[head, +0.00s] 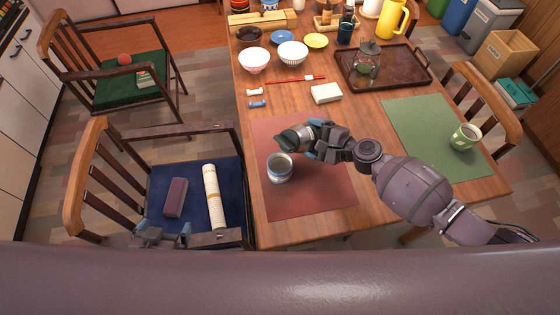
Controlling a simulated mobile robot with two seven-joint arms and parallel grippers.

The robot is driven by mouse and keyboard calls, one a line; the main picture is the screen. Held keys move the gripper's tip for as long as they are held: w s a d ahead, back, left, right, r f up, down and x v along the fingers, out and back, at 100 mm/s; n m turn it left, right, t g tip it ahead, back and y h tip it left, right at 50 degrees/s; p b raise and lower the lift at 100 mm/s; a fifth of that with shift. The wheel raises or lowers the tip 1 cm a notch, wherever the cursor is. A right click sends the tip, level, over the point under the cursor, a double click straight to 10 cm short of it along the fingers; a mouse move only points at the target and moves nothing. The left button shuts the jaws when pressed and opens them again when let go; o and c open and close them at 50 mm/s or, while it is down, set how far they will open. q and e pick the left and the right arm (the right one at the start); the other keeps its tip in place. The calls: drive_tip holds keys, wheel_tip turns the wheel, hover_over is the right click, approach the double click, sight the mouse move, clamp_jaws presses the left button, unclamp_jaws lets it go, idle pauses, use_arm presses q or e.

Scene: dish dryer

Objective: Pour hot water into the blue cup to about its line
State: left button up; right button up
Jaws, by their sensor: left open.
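The blue cup (279,169), pale with blue bands, stands upright on the reddish-brown mat (320,195). My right gripper (305,138), on the arm from the right, is shut on a small dark grey-green vessel (289,139). This vessel is tilted left, just behind and above the cup. I cannot tell whether water is flowing, and the cup's line and level are not clear. My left gripper (172,237) is open and empty at the bottom left, in front of the blue-cushioned chair and partly cut off by my body.
A green cup (465,137) stands on a green mat (425,128). A yellow jug (392,18) and several bowls stand farther back. A white block (326,93) lies behind the reddish mat. Chairs flank the table.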

use_arm(q)
drive_tip(key=shift+w+r, duration=0.3)
use_arm(e)
drive_tip(key=shift+w+n, duration=0.15)
drive_tip(key=shift+n, duration=0.35)
use_arm(q)
drive_tip(key=shift+s+r+p, duration=0.15)
drive_tip(key=shift+r+p, duration=0.45)
drive_tip(key=shift+p, duration=0.05)
use_arm(e)
drive_tip(key=shift+r+n+h, duration=0.3)
drive_tip(key=shift+r, duration=0.15)
use_arm(q)
drive_tip(key=shift+w+r+p, duration=0.4)
drive_tip(key=shift+r+p, duration=0.05)
drive_tip(key=shift+r, duration=0.25)
use_arm(e)
drive_tip(key=shift+r+t, duration=0.25)
drive_tip(key=shift+t, duration=0.05)
use_arm(q)
drive_tip(key=shift+s+r, duration=0.15)
drive_tip(key=shift+s, duration=0.1)
use_arm(e)
drive_tip(key=shift+r+n, duration=0.15)
drive_tip(key=shift+n, duration=0.15)
